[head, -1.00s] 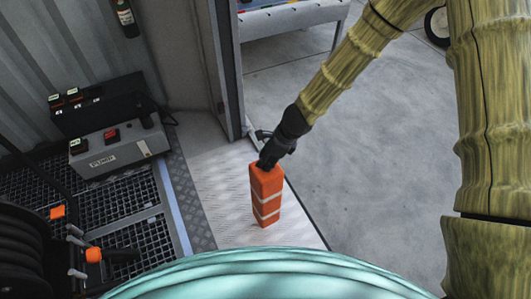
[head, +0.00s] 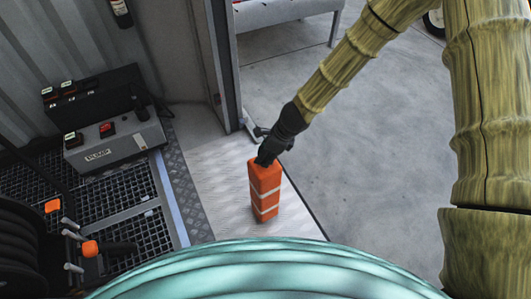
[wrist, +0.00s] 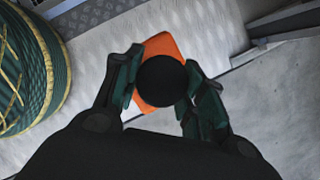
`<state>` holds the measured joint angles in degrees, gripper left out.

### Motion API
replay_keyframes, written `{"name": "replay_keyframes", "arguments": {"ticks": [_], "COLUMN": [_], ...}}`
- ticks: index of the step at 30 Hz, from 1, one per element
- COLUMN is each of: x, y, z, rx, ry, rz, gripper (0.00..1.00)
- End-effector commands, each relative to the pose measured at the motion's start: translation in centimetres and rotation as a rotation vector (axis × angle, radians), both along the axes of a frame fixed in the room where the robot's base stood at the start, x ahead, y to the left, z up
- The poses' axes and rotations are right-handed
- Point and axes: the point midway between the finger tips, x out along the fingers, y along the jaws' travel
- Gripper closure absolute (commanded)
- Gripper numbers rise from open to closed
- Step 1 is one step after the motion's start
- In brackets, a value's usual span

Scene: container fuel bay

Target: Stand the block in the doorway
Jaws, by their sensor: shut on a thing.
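An orange block (head: 265,190) with pale stripes stands upright on the light tread plate of the doorway (head: 232,180). My gripper (head: 265,160) is at the top of the block, shut on it from above. In the wrist view, the fingers of my gripper (wrist: 160,90) lie on both sides of the orange block (wrist: 163,46), and a dark round shape covers its middle. I cannot tell whether the block's base touches the plate.
A grey pump box (head: 112,143) stands left of the doorway beside floor grating (head: 115,200). A door frame post (head: 225,70) rises behind the block. Open concrete floor (head: 370,150) lies to the right, with a table (head: 285,14) at the back.

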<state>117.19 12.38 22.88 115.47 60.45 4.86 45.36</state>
Motion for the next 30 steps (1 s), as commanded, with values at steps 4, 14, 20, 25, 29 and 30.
{"name": "replay_keyframes", "arguments": {"ticks": [4,14,20,25,29,30], "x": [0.0,0.0,0.0,0.0,0.0,0.0], "y": [0.0,0.0,0.0,0.0,0.0,0.0], "z": [-0.2,-0.7,-1.0,-1.1,-1.1,-1.1], "rx": [0.001,0.0,0.0,0.0,0.0,0.0], "ry": [0.0,0.0,0.0,0.0,0.0,0.0], "rz": [0.0,0.0,0.0,0.0,0.0,0.0], "gripper": [1.0,1.0,1.0,0.49,0.34,0.34]}}
